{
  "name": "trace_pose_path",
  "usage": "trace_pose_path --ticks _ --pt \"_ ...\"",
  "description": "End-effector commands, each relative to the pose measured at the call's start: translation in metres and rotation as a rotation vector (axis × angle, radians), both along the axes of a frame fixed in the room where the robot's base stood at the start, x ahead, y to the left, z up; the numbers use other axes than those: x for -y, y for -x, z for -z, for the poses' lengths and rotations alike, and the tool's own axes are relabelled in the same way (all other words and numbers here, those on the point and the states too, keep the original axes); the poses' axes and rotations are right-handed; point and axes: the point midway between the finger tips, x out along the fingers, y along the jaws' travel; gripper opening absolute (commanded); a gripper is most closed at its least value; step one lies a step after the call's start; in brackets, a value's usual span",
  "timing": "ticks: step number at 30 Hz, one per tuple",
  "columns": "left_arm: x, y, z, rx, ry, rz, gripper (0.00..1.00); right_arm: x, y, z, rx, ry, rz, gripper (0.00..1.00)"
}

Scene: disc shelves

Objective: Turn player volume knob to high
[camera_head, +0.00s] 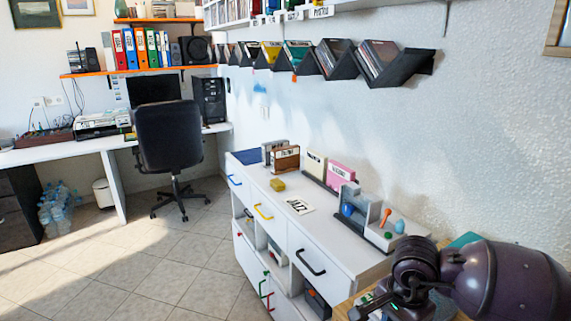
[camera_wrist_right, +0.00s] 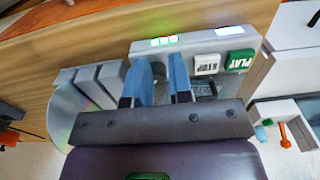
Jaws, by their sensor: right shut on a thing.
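The player (camera_wrist_right: 238,44) is a pale grey unit on a wooden surface in the right wrist view. It has lit green indicators (camera_wrist_right: 164,42), a white STOP button (camera_wrist_right: 207,64) and a green PLAY button (camera_wrist_right: 240,60). My right gripper (camera_wrist_right: 162,86) has two blue fingers at the player's front, close around a small grey part, which I take for the volume knob (camera_wrist_right: 159,72). The fingers mostly hide it, so its setting cannot be read. In the head view my right gripper (camera_head: 384,303) is at the bottom right, and my arm hides most of the player. My left gripper is out of view.
A shiny disc (camera_wrist_right: 68,115) and grey upright slots (camera_wrist_right: 98,82) stand beside the player. A white cabinet (camera_head: 335,252) with a grey organizer (camera_head: 376,236) stands left of my arm. Wall disc racks (camera_head: 390,68) hang above. The tiled floor at left is open.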

Motion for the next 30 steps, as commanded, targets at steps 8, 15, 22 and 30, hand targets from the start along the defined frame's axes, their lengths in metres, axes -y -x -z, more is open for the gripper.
trace_pose_path --ticks 8,15,22,30 --pt "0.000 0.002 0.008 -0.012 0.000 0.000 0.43 -0.001 0.004 0.018 -0.021 -0.003 0.000 0.00" --pt "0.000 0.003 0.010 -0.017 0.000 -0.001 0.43 -0.003 0.004 0.018 -0.020 -0.003 -0.001 0.00" --pt "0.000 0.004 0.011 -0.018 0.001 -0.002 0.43 -0.009 0.005 0.018 -0.021 -0.003 0.000 0.00" --pt "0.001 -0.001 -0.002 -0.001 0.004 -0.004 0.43 -0.009 0.006 -0.002 -0.017 -0.004 0.000 0.00"
